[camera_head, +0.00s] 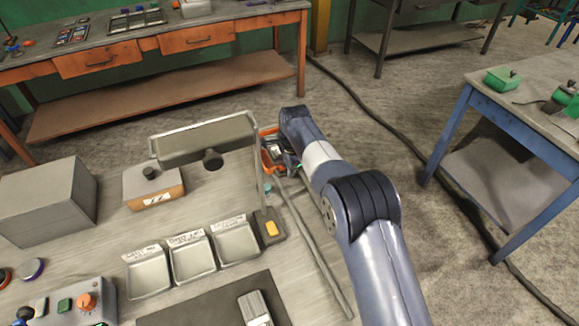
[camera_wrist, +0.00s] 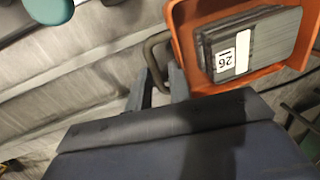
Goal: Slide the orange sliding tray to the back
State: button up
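The orange sliding tray (camera_head: 267,160) is at the far right end of the workbench in the head view, partly hidden by my arm. In the wrist view the tray (camera_wrist: 186,40) fills the upper right and holds a dark block with a white "26" label. A dark loop handle (camera_wrist: 150,52) sticks out from the tray's left side. My gripper (camera_wrist: 160,72) is open, its two fingers apart, with the handle's bar appearing between their tips. I cannot tell whether either finger touches it. In the head view the gripper is mostly hidden beside the tray.
A grey rail (camera_head: 315,245) runs along the bench's right edge. A grey upright panel (camera_head: 205,142) with a black knob stands left of the tray. Three small metal trays (camera_head: 190,257) and a grey box (camera_head: 45,200) sit on the bench. A teal round thing (camera_wrist: 48,8) shows at the wrist view's upper left.

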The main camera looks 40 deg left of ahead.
notch_tip(320, 180, up, 11)
jog(key=d+b, duration=0.1)
jog(key=shift+s+d+f+b, duration=0.2)
jog(key=shift+s+d+b, duration=0.2)
jog(key=f, duration=0.3)
jog(key=a+f+p, duration=0.1)
jog(key=f, duration=0.2)
jog(key=f+p, duration=0.1)
jog(key=f, duration=0.3)
jog(key=shift+w+a+f, duration=0.1)
jog(key=shift+w+a, duration=0.2)
jog(key=shift+w, duration=0.05)
jog(key=shift+f, duration=0.25)
jog(key=shift+s+d, duration=0.15)
jog(key=shift+d, duration=0.1)
jog(key=shift+d, duration=0.15)
